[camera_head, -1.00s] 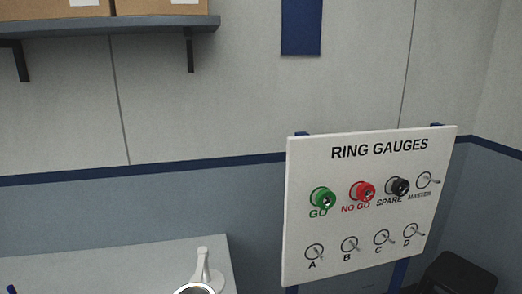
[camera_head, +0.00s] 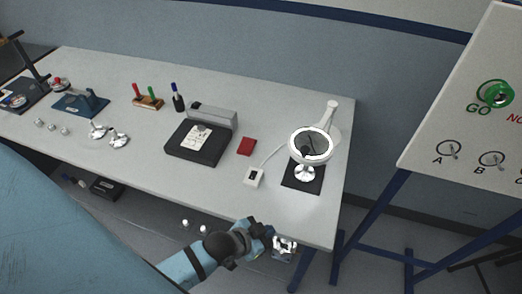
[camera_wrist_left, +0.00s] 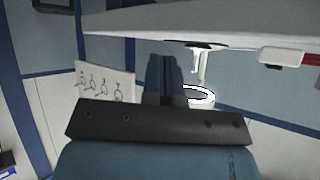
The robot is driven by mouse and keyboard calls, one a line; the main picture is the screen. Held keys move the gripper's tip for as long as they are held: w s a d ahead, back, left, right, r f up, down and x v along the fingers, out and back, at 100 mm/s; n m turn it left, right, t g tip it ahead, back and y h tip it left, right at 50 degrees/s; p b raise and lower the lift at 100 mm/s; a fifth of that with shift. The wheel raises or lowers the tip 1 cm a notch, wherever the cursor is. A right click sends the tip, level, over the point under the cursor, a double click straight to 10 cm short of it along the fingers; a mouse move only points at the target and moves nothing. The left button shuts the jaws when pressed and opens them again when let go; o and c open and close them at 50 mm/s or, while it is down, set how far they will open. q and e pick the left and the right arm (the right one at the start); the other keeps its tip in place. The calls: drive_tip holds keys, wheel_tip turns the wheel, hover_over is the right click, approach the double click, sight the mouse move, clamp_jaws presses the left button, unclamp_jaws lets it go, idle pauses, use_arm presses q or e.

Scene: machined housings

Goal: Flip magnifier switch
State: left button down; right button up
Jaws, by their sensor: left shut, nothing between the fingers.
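The magnifier (camera_head: 310,144) has a white lit ring on a pale arm and stands at the right end of the table. A small white switch box (camera_head: 254,177) with a dark rocker lies on the table to its left, joined to it by a cable. In the left wrist view, which looks upside down, the magnifier ring (camera_wrist_left: 200,95) and the white box (camera_wrist_left: 282,57) show past the fingers. My left gripper (camera_head: 264,231) is shut and empty, in front of the table's front edge and apart from the box. My right gripper is not in view.
A dark mat (camera_head: 303,180) with a shiny round part lies under the magnifier. A shiny silver piece (camera_head: 285,247) shows beyond my fingers.

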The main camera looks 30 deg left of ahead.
use_arm(q)
drive_tip(key=w+d+m+g+b, duration=0.1)
drive_tip(key=w+m, duration=0.1)
drive_tip(key=w+d+r+m+h+b, duration=0.1)
drive_tip(key=w+m, duration=0.2)
drive_tip(key=w+d+r+m+g+h+b, duration=0.1)
drive_tip(key=w+m, duration=0.2)
drive_tip(key=shift+w+d+r+g, duration=0.1)
drive_tip(key=shift+w+r+g, duration=0.1)
drive_tip(key=shift+w+g, duration=0.1)
drive_tip(key=w+r+m+g+b, duration=0.1)
drive_tip(key=m, duration=0.1)
drive_tip(key=w+m+g, duration=0.1)
drive_tip(key=m, duration=0.2)
drive_tip(key=w+a+r+m+g+b, duration=0.1)
drive_tip(key=w+m, duration=0.1)
drive_tip(key=shift+r+b, duration=0.35)
drive_tip(key=w+a+r+m+g+y+b, duration=0.3)
drive_tip(key=a+r+m+y, duration=0.15)
drive_tip(key=a+m, duration=0.35)
wheel_tip(320, 180, up, 6)
drive_tip(key=m+g+y+b, duration=0.2)
drive_tip(key=m, duration=0.3)
hover_over(255, 173)
drive_tip(key=shift+w, duration=0.1)
wheel_tip(255, 173, down, 14)
drive_tip(key=shift+f+b, duration=0.1)
drive_tip(key=shift+b, duration=0.3)
